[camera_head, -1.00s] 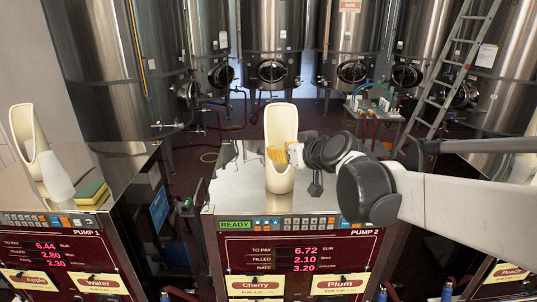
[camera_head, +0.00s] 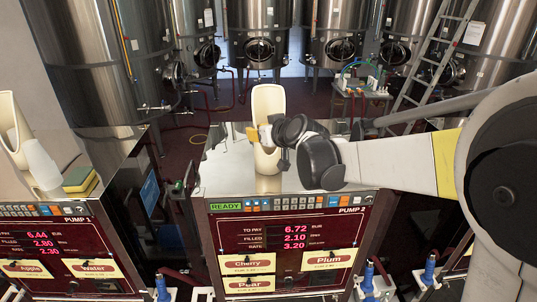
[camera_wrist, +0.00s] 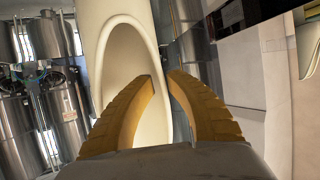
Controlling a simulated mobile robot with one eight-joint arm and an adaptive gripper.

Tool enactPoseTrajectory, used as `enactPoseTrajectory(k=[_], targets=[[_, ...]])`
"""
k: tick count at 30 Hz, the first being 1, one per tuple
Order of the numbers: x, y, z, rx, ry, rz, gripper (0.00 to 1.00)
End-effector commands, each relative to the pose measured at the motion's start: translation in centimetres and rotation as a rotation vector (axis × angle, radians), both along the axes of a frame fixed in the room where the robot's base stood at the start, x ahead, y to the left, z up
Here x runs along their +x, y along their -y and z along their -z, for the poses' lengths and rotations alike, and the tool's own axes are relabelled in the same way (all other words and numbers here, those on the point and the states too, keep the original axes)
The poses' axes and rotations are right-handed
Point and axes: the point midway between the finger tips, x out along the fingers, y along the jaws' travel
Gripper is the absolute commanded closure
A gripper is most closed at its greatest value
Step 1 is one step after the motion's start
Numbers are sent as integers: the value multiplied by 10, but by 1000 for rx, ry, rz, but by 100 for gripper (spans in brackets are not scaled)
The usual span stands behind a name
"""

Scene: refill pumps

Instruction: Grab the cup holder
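The cup holder (camera_head: 268,102) is a tall cream holder with a scooped oval opening, standing upright on the metal top of pump 2 (camera_head: 225,175). In the wrist view the cup holder (camera_wrist: 138,25) fills the upper middle. My gripper (camera_head: 263,134) reaches it from the right, at mid height. In the wrist view the yellow ribbed fingers of my gripper (camera_wrist: 160,78) are drawn close together around the holder's right wall. The left fingertip overlaps the opening and the right one lies outside. The exact contact at the tips is partly hidden.
Pump 1 (camera_head: 45,225) at left carries another cream holder (camera_head: 13,130), a whitish cup (camera_head: 42,165) and a yellow-green sponge (camera_head: 80,180). Steel tanks (camera_head: 258,40) and a ladder (camera_head: 430,65) stand behind. A gap separates the two pumps.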

Motion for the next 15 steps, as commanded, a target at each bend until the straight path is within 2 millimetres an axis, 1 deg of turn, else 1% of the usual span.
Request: enactPoseTrajectory(k=[15], targets=[[0,0,0,0,0,0,100]])
